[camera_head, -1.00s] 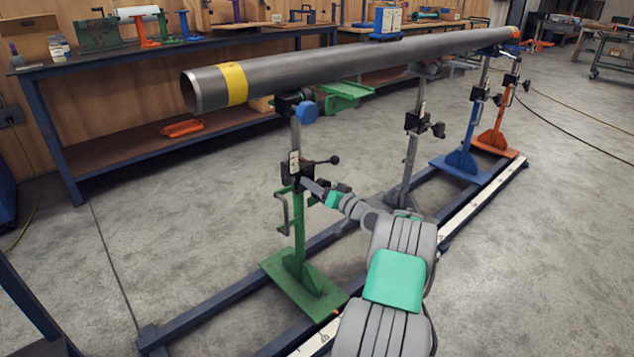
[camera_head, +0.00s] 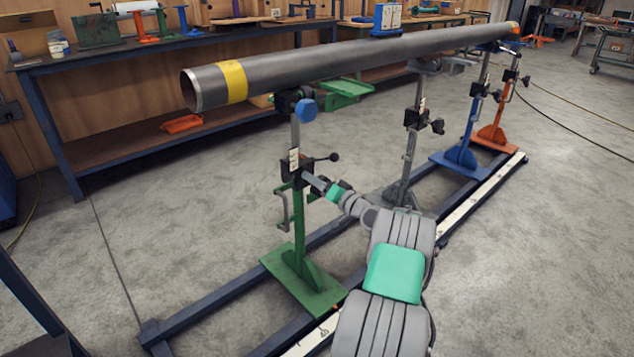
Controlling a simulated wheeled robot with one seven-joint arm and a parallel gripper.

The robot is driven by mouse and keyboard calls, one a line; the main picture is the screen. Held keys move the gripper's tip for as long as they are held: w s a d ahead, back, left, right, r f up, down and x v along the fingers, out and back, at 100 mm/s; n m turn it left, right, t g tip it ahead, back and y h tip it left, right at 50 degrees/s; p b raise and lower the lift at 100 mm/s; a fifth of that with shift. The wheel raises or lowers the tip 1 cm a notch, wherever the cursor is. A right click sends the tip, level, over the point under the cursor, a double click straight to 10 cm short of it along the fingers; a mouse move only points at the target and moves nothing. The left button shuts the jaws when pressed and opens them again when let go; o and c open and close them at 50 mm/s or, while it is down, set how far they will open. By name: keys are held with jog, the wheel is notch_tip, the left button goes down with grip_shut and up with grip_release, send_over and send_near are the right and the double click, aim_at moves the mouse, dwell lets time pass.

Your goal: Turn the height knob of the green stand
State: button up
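The green stand (camera_head: 299,225) stands upright on the rail frame, under the near end of the long grey pipe (camera_head: 330,62) with its yellow band. On its post is a black clamp block with a white scale label (camera_head: 293,160) and a black ball-ended lever (camera_head: 327,158) pointing right. A blue round knob (camera_head: 306,110) sits higher, just below the pipe. My gripper (camera_head: 312,184) reaches from the right to the stand's post, just below the lever. Its fingertips are small and partly merged with the dark block, so whether they touch or grip anything is unclear.
A grey stand (camera_head: 409,150), a blue stand (camera_head: 466,135) and an orange stand (camera_head: 497,115) support the pipe farther back. Dark rails (camera_head: 215,305) run along the floor. A workbench (camera_head: 110,62) with tools stands behind at left. Floor left of the rails is clear.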

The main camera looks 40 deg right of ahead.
jog(key=o, duration=0.4)
jog(key=shift+o, duration=0.2)
jog(key=shift+s, duration=0.1)
jog(key=s+p, duration=0.2)
jog(key=s, duration=0.5)
jog(key=shift+s, duration=0.35)
jog(key=shift+d, duration=0.1)
